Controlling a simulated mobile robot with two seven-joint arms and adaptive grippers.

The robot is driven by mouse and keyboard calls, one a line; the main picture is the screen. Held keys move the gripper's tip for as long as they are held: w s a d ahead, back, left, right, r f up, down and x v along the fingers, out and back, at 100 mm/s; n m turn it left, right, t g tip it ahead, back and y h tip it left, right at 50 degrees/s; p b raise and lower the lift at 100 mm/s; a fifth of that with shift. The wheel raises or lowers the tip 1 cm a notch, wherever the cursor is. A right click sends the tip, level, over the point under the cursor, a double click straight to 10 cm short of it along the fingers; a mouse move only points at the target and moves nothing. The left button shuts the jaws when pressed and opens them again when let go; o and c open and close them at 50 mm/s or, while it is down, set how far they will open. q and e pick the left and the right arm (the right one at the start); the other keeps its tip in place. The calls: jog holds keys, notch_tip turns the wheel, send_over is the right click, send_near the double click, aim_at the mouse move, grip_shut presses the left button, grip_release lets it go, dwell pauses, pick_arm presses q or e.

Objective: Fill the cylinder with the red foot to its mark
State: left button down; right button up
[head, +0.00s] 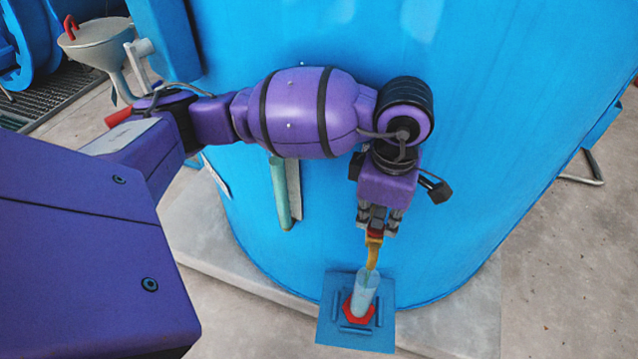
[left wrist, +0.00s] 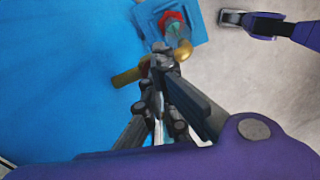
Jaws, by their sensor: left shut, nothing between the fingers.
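The clear, pale blue cylinder (head: 366,287) stands upright on a red foot (head: 359,311) on a small blue shelf (head: 328,318). A brass tap (head: 374,254) on the blue vessel has its spout right above the cylinder's mouth. In the left wrist view, the red foot (left wrist: 171,19) and the brass spout (left wrist: 183,52) show beyond the fingers. My left gripper (head: 373,232) is shut and empty at the top of the tap; it also shows in the left wrist view (left wrist: 163,58). I cannot make out the mark or the liquid level.
The large blue vessel (head: 470,150) fills the space behind the tap. A pale green tube (head: 279,190) is fixed upright on its wall. A grey funnel (head: 95,45) with a red handle stands at the far left. Open concrete floor (head: 570,270) lies at the right.

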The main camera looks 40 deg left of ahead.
pick_arm(q)
jog(key=shift+s+f, duration=0.3)
jog(key=shift+f, duration=0.1)
pick_arm(e)
jog(key=shift+s+f, duration=0.2)
jog(key=shift+s, duration=0.15)
jog(key=shift+w+r, duration=0.1)
dwell(0.5)
pick_arm(q)
jog(key=shift+r, duration=0.1)
dwell(0.8)
jog(key=shift+w+r, duration=0.1)
jog(key=shift+r, duration=0.25)
notch_tip(320, 180, up, 14)
jog(key=p, duration=0.7)
jog(key=shift+w, duration=0.2)
pick_arm(e)
notch_tip(320, 180, up, 7)
jog(key=d, duration=0.1)
jog(key=shift+w+d, duration=0.25)
jog(key=shift+w, duration=0.15)
